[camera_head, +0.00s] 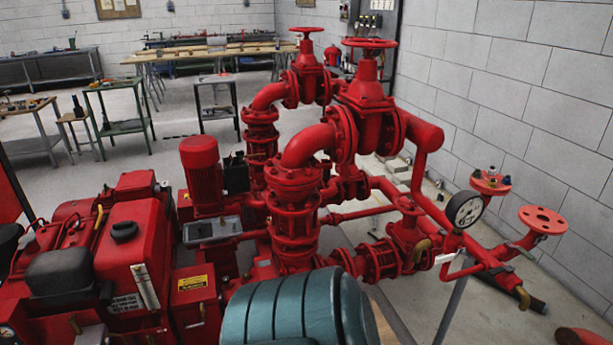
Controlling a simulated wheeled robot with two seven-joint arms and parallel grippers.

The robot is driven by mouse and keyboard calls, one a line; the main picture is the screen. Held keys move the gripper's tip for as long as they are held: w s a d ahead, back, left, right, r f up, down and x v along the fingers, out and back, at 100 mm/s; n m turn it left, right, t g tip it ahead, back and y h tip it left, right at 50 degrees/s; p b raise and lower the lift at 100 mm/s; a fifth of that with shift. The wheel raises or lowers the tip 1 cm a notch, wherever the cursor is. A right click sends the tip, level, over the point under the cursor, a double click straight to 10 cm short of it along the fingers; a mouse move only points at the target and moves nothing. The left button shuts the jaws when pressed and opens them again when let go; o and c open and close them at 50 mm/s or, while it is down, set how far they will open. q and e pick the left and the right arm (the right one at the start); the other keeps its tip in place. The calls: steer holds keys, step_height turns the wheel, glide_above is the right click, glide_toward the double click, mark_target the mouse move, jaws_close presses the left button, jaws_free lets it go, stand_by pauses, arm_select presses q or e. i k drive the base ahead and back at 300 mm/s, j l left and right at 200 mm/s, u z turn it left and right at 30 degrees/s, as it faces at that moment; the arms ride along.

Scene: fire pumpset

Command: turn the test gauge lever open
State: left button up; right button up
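Neither of my grippers is in view.
Red valves with handwheels (369,43) rise in the middle. A teal ribbed cylinder (262,312) fills the bottom centre, with red machinery (134,240) at left. A flanged outlet (541,219) sticks out at right. A block wall (500,80) stands behind; benches are farther back.

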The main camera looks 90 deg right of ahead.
mark_target(448, 258)
steer(key=i+z, duration=0.2)
steer(key=i, duration=0.45)
steer(key=i+z, duration=0.2)
steer(key=i, duration=0.45)
steer(key=i+j+z, duration=0.2)
steer(key=i, duration=0.4)
steer(key=z, duration=4.3)
